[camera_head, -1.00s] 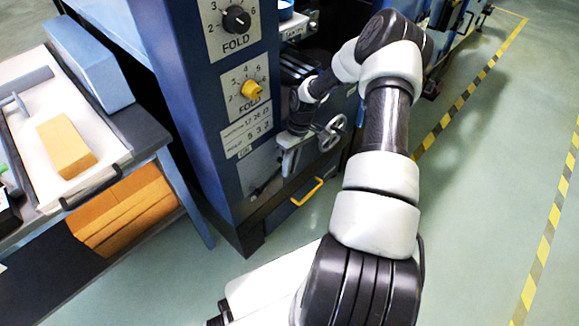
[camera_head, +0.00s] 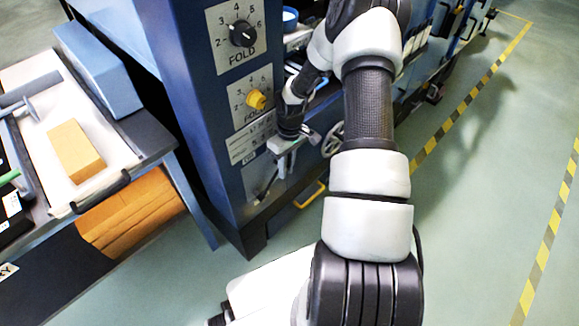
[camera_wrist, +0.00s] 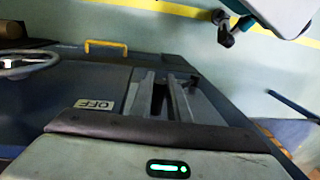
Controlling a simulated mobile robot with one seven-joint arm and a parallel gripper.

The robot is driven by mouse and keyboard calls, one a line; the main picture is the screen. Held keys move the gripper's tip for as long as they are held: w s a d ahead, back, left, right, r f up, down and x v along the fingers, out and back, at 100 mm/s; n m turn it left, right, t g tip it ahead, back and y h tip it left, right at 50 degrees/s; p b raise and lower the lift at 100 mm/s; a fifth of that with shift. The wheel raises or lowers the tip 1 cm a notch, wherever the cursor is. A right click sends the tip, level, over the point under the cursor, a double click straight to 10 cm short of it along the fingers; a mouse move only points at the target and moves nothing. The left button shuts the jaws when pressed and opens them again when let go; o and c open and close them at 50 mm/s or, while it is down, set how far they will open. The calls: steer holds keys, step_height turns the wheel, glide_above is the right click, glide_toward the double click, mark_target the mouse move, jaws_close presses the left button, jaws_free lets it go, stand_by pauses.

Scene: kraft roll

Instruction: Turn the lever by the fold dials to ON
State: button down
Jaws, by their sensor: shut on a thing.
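The blue machine column carries a black fold dial (camera_head: 242,33) and a yellow fold dial (camera_head: 256,99). My gripper (camera_head: 284,148) is below the dials at the column's lower panel. In the wrist view my gripper's two pale fingers (camera_wrist: 162,96) close on a dark lever (camera_wrist: 159,98). An OFF label (camera_wrist: 95,104) shows to the left of the fingers there. The fingers and wrist hide most of the lever. I see no ON label, and the lever's exact angle is hard to tell.
A handwheel (camera_head: 332,140) is just right of my gripper, and a yellow handle (camera_head: 309,194) is below. A table at the left holds a blue block (camera_head: 97,68) and an orange block (camera_head: 76,150). The green floor at the right is open, with striped tape.

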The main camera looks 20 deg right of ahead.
steer(key=a+r, duration=0.1)
steer(key=s+a, duration=0.1)
steer(key=a, duration=0.1)
steer(key=shift+s+r+p, duration=0.15)
steer(key=shift+r+p, duration=0.2)
steer(key=shift+p, duration=0.05)
steer(key=c, duration=1.7)
jaws_free()
steer(key=shift+c, duration=0.2)
steer(key=shift+o, duration=0.3)
steer(key=shift+d, duration=0.1)
steer(key=shift+r, duration=0.1)
